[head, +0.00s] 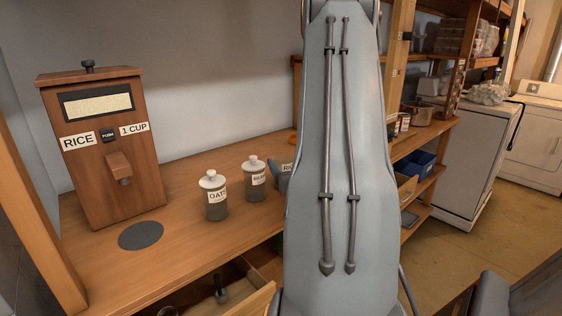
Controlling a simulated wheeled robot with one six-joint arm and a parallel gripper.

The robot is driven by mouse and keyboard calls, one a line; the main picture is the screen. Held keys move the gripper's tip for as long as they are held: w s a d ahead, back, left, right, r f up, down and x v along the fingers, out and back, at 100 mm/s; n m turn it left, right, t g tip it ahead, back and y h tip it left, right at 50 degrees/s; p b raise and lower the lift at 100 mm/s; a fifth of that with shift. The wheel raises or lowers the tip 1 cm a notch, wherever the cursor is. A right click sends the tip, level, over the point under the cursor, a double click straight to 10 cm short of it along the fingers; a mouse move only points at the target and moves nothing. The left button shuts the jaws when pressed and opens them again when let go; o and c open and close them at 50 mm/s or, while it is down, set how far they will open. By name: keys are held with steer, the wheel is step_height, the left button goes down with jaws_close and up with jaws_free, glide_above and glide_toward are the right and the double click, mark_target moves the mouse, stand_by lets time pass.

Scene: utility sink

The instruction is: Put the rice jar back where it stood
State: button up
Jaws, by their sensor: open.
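The rice jar (287,168) stands on the wooden counter, to the right of two other labelled jars. Only its left part and the start of its label, "RI", show; my arm hides the rest. A small grey part of my gripper (283,183) shows at the jar, low in front of it. The gripper is open, but its fingertips are mostly hidden behind my arm. I cannot tell whether it touches the jar. A dark round mat (140,236) lies bare on the counter in front of the wooden rice dispenser (104,150).
The oats jar (214,196) and another labelled jar (254,178) stand close by on the left. An open drawer (235,292) juts out below the counter (185,225). Shelves and white machines (475,165) stand at the right.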

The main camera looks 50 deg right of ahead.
steer(key=b+v, duration=0.1)
steer(key=v, duration=0.5)
stand_by(0.5)
